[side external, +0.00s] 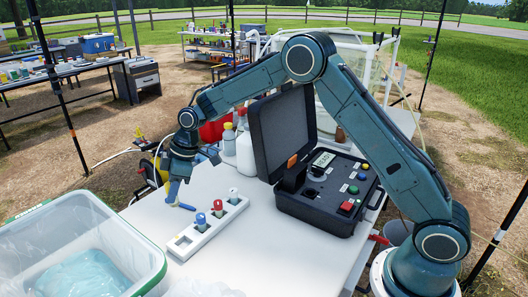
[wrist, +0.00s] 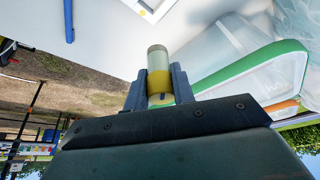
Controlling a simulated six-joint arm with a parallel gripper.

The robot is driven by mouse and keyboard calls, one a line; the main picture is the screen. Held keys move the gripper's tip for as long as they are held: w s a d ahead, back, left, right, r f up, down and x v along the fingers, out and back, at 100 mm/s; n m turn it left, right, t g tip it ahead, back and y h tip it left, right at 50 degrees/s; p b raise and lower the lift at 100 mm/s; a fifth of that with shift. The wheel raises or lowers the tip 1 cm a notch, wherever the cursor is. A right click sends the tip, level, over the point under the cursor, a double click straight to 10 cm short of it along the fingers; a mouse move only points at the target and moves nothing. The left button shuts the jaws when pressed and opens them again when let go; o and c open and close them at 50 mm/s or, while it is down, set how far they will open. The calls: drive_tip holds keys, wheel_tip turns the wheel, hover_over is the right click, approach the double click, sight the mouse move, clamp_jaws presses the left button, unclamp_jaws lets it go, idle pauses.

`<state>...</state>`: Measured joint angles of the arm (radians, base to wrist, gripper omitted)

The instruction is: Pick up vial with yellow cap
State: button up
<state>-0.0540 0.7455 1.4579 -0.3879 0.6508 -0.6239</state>
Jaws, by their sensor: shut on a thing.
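The vial with the yellow cap (wrist: 158,62) is between the fingers of my gripper (wrist: 159,88) in the wrist view. Its yellow part lies between the fingertips and its clear glass end points away from the wrist. My gripper is shut on it. In the side view my gripper (side external: 174,193) is over the left part of the white table, and the vial cannot be made out there. A white rack (side external: 188,240) stands on the table to the right, holding vials with blue (side external: 200,220), red (side external: 218,206) and white (side external: 233,195) caps.
A clear tub with a green rim (side external: 150,232) stands at the front left and shows in the wrist view (wrist: 270,60). A blue pen (wrist: 69,20) lies on the table. An open black case (side external: 310,212) is right of the rack; bottles (side external: 245,156) stand behind.

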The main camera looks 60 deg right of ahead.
sight(168, 184)
drive_tip(key=shift+r, duration=1.65)
drive_tip(key=shift+r, duration=0.15)
drive_tip(key=shift+r, duration=3.85)
drive_tip(key=shift+d, duration=0.1)
